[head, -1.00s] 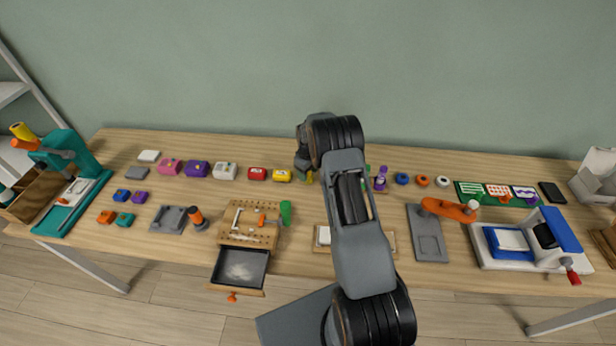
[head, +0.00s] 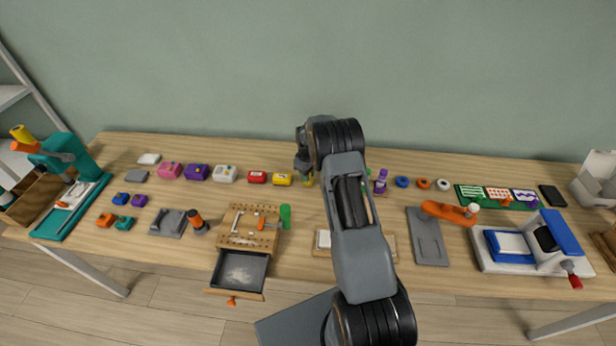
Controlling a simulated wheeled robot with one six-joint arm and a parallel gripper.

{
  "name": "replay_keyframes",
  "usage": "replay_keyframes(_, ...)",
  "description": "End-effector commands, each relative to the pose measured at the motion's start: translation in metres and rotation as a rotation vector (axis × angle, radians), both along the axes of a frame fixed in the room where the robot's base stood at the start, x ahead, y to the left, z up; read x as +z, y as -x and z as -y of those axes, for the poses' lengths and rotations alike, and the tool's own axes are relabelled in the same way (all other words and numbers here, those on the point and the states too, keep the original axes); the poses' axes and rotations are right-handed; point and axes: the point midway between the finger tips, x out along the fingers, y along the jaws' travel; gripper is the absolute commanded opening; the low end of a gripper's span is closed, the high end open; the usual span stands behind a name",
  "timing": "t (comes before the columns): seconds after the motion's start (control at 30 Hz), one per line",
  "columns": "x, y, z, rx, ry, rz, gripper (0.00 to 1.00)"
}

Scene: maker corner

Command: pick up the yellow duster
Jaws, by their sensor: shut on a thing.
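My gripper (head: 304,174) is at the back of the workbench, just right of a small yellow block with a red mark (head: 282,179). It is shut on a small yellow thing, which I take to be the yellow duster (head: 309,182). Only a little of the duster shows at the fingertips, and the gripper hides the rest. I cannot tell whether it touches the bench or is lifted clear.
A row of coloured blocks runs left from the gripper, with a red block (head: 257,177) among them. A purple bottle (head: 381,181) stands to the right, beyond my arm. A pegboard tool stand (head: 233,240) with an open drawer (head: 240,270) is in front.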

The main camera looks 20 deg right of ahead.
Motion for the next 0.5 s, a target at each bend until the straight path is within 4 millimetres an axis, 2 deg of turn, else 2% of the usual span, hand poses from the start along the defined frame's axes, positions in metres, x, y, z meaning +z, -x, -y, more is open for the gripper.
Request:
replay_keyframes(0.13,0.016,-0.001,0.0,0.0,0.001,0.005,0.02)
replay_keyframes(0.2,0.03,0.0,-0.003,0.002,0.001,0.005,0.02)
replay_keyframes(0.43,0.081,0.015,-0.045,0.005,0.001,0.005,0.02)
replay_keyframes(0.5,0.089,0.021,-0.06,0.005,0.0,0.001,0.02)
